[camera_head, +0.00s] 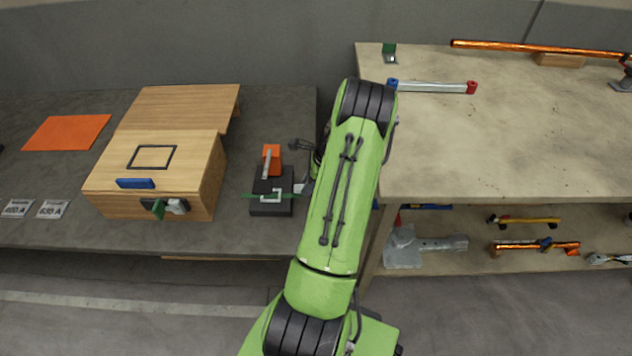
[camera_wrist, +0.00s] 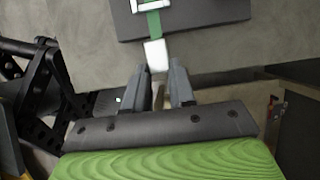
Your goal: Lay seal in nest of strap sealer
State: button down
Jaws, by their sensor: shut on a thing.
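The strap sealer (camera_head: 271,206) stands on the dark bench, left of my arm. It has a dark base, an orange block with a grey lever, and a green strap across a pale, frame-like nest (camera_head: 271,196). In the wrist view the sealer's dark base (camera_wrist: 210,17) is at the top, with the strap and part of the nest at the edge. My gripper (camera_wrist: 156,72) is shut on a small whitish seal (camera_wrist: 155,55) that sticks out past the fingertips, just short of the base in the picture. Whether the seal touches the strap, I cannot tell.
A wooden box (camera_head: 196,172) with a blue block and a green tag stands left of the sealer. An orange sheet (camera_head: 67,132) and two labels lie farther left. A pale table (camera_head: 480,140) with a bar and copper tube stands right, tools on its lower shelf.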

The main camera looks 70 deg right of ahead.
send_near(275, 197)
jog(key=shift+w+p+x, duration=0.2)
jog(key=shift+x, duration=1.1)
jog(key=shift+w+p+x, duration=0.15)
jog(key=shift+x, duration=1.15)
jog(key=shift+f, duration=0.3)
jog(key=shift+s, duration=0.1)
jog(key=c, duration=0.9)
grip_release()
jog(key=shift+f, duration=0.2)
jog(key=shift+o, duration=0.2)
jog(key=shift+s, duration=0.1)
jog(key=p+v, duration=0.4)
jog(key=v, duration=1.2)
jog(key=shift+w+d+r, duration=0.2)
jog(key=shift+w, duration=0.1)
